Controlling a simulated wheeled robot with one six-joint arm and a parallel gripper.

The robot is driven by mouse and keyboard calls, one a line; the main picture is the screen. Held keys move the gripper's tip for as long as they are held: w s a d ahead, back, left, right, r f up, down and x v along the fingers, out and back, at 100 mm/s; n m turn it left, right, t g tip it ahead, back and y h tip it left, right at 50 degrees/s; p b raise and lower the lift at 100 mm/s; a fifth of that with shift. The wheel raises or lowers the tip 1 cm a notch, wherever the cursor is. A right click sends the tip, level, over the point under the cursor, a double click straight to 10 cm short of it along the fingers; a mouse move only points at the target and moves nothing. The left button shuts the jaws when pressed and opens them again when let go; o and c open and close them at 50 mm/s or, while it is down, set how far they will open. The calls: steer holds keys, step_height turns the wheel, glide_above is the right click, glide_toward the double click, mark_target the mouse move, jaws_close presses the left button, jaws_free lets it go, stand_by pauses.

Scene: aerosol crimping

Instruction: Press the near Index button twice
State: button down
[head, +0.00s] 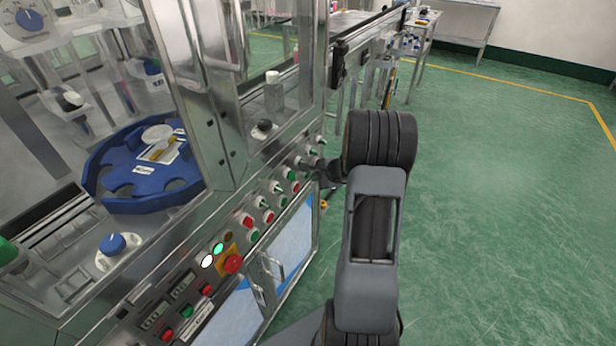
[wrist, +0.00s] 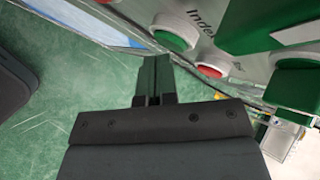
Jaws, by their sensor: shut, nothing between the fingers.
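In the wrist view a green button (wrist: 171,40) in a white ring sits on the panel beside lettering that begins "Inde". A red button (wrist: 208,71) in a white ring sits next to it, lower right. My gripper (wrist: 156,64) is shut and empty, its tips just below the green button in the picture; I cannot tell whether they touch it. In the head view my gripper (head: 304,166) points left at the far part of the button row, and its wrist hides part of the panel there. Which Index button is the near one cannot be read in the head view.
Red and green buttons and selectors line the machine's slanted front panel. A red emergency stop (head: 232,264) on yellow is nearer. A blue rotary plate (head: 140,185) sits inside the metal frame. In the wrist view a large green selector (wrist: 260,22) stands out close by. Green floor on the right is free.

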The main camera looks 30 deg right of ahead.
steer(key=shift+s+d, duration=0.25)
steer(key=shift+s, duration=0.25)
steer(key=shift+s+d+b, duration=0.25)
steer(key=shift+s+d, duration=0.15)
steer(key=shift+s, duration=0.35)
steer(key=shift+s+d+b, duration=0.2)
steer(key=shift+s+d, duration=0.2)
steer(key=shift+s, duration=0.3)
steer(key=shift+s+d+b, duration=0.25)
steer(key=shift+s+d, duration=0.15)
steer(key=shift+s, duration=0.35)
steer(key=shift+a, duration=0.1)
